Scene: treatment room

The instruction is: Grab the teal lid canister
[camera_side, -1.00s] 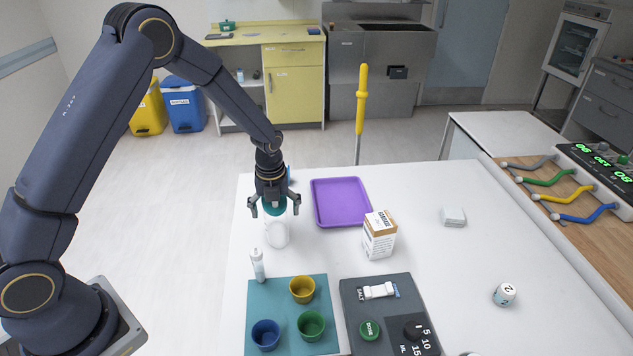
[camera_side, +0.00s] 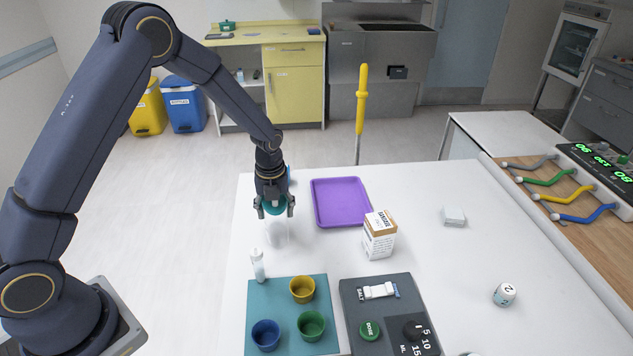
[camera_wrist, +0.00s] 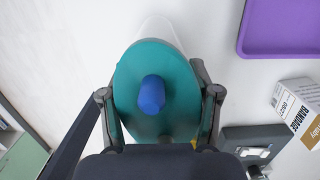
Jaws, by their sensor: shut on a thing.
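The teal lid canister (camera_side: 277,234) stands on the white table, left of the purple tray. Its body is whitish and clear, and its teal lid (camera_wrist: 172,75) with a blue knob (camera_wrist: 151,95) fills the middle of the wrist view. My gripper (camera_side: 274,209) is above the canister, pointing down. Its fingers are shut on the lid from both sides, and they also show at either side of the lid in the wrist view (camera_wrist: 160,110). The canister looks upright and seems to rest on the table.
A purple tray (camera_side: 365,203) and a bandage box (camera_side: 379,241) stand to the right. A small white bottle (camera_side: 257,265) is in front, near a teal mat (camera_side: 265,295) with coloured cups. A dark board (camera_side: 350,301) lies beside the mat. The table's left edge is close.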

